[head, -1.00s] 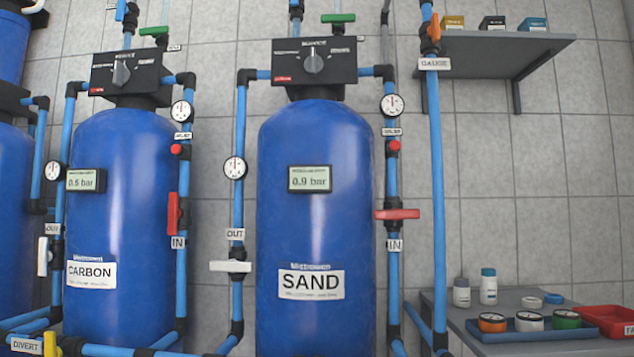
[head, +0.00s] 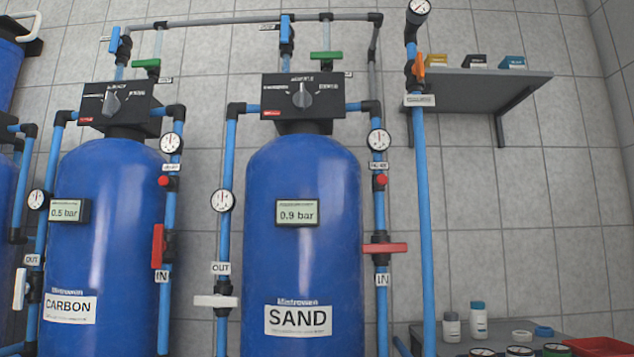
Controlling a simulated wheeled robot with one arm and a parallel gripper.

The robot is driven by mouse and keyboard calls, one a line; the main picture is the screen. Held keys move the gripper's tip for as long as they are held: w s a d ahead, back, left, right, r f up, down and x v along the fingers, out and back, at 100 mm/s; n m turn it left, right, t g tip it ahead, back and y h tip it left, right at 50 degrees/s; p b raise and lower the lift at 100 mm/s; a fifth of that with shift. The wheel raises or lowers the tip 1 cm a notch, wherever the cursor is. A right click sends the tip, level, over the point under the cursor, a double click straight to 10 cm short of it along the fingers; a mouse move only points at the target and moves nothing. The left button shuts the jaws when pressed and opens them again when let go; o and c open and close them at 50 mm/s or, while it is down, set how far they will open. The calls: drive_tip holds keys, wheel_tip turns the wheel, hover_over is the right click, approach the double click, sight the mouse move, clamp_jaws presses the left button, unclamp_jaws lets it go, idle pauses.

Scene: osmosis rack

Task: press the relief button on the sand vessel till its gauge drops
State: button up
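The blue sand vessel (head: 302,235) stands upright in the middle, with a SAND label (head: 298,319) and a display (head: 297,213) reading 0.9 bar. Its red relief button (head: 381,180) is on the blue pipe at its right, under a small label. A round gauge (head: 380,139) sits just above the button; its needle is too small to read surely. Another gauge (head: 222,201) is on the OUT pipe at the left. My gripper is not in view.
The red IN valve handle (head: 385,249) sticks out below the button. The carbon vessel (head: 110,235), reading 0.5 bar, stands at the left with its own red button (head: 164,181). A wall shelf (head: 480,83) and a lower bench (head: 430,336) are at the right.

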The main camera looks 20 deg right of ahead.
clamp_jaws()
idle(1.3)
